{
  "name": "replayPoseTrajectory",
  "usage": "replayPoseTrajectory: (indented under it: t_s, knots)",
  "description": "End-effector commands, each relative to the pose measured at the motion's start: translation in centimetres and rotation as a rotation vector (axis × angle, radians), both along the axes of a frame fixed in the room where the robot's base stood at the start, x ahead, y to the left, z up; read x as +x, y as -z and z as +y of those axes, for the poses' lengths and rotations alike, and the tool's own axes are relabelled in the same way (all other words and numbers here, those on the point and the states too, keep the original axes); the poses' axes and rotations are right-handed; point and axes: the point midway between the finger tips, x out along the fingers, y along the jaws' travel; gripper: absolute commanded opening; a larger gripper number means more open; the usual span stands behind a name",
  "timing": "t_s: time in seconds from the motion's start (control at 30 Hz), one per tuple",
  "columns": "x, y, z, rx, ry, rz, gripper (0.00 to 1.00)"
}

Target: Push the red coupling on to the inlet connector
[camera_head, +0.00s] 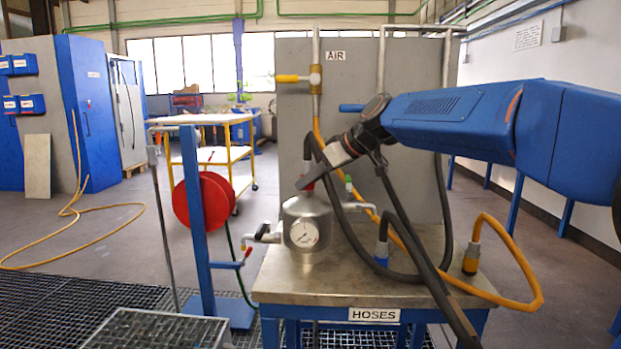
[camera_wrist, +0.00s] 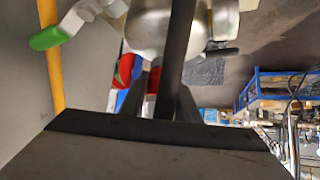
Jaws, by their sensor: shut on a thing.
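My gripper (camera_head: 315,176) is shut on the red coupling (camera_head: 308,185) just above the top of the steel vessel (camera_head: 306,212). A dark hose runs from the coupling. Only a little of the red shows below the jaws. The inlet connector cannot be made out, and I cannot tell whether the coupling touches it. In the wrist view a dark hose crosses in front of the jaws (camera_wrist: 165,90) and hides most of the grip. Part of the vessel (camera_wrist: 150,30) shows beyond them. Red shows near the jaws, but I cannot tell what it belongs to.
A green-handled valve (camera_head: 348,183) is right of the vessel, before the grey panel. A blue coupling (camera_head: 381,254) and a yellow coupling (camera_head: 471,262) stand on the bench (camera_head: 350,292). A red-handled valve (camera_head: 244,258) is at left. Hoses crowd the right side.

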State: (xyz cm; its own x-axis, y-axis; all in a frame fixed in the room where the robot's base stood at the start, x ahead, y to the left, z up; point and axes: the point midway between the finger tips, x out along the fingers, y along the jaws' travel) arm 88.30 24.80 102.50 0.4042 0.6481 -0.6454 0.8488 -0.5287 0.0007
Motion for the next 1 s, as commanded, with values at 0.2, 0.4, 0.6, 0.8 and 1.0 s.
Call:
replayPoseTrajectory:
  t_s: [0.2,0.4,0.6,0.8,1.0]
  knots:
    - [0.0,0.3,0.0,0.001,0.0,-0.001,0.0]
    - [0.0,0.4,0.0,0.0,0.001,0.001,0.51]
    - [0.0,0.4,0.0,0.0,0.0,0.002,0.51]
    - [-0.4,-0.4,-0.8,0.001,0.001,0.0,0.51]
    - [-1.8,-2.6,-3.0,0.001,0.003,-0.002,0.51]
